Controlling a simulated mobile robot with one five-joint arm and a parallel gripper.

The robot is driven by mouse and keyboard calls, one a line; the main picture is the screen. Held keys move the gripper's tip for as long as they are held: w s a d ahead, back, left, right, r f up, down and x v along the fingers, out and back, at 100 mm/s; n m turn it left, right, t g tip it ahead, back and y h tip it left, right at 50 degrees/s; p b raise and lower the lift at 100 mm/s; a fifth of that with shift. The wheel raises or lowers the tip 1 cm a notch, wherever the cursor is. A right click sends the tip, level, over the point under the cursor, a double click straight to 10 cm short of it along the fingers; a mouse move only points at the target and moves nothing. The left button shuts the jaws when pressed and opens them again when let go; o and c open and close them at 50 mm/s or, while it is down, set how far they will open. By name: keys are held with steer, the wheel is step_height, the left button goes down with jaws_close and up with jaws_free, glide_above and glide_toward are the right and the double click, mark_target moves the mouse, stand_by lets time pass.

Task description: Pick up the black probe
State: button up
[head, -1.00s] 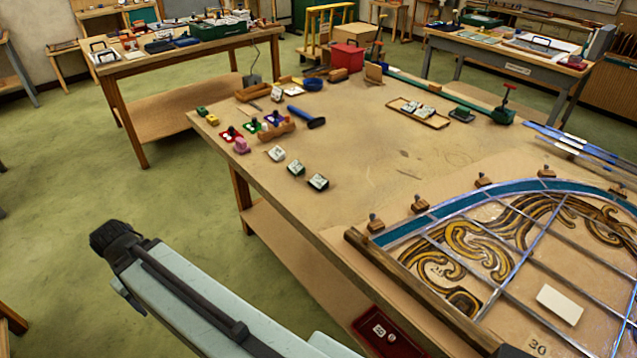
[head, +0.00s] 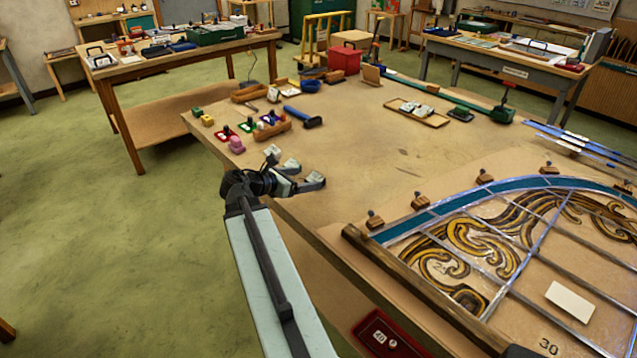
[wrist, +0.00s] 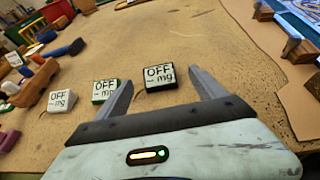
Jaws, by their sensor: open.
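Three small blocks with white faces reading "OFF" and "mg" stand in a row on the bench. The right one has a black case and seems to be the black probe (wrist: 159,77); no other probe shape is clear. The middle block (wrist: 105,91) is green-cased, the left block (wrist: 62,101) pale. In the wrist view my gripper (wrist: 160,82) is open, its two fingers pointing toward the black probe, which shows between them with nothing gripped. In the head view my gripper (head: 299,187) is at the bench's left edge and partly covers the black probe (head: 316,179).
The leaded panel (head: 480,225) and a wooden batten (head: 415,285) lie to the right. The bench's middle is clear.

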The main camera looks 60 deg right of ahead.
mark_target(317, 178)
steer(key=b+x, duration=0.1)
steer(key=x, duration=0.2)
steer(key=b+x, duration=0.1)
steer(key=x, duration=0.2)
steer(key=shift+w+f, duration=0.15)
steer(key=shift+f, duration=0.1)
steer(key=shift+a, duration=0.15)
steer(key=c, duration=1.5)
step_height(317, 178, up, 10)
steer(key=p, duration=1)
steer(key=shift+r, duration=0.1)
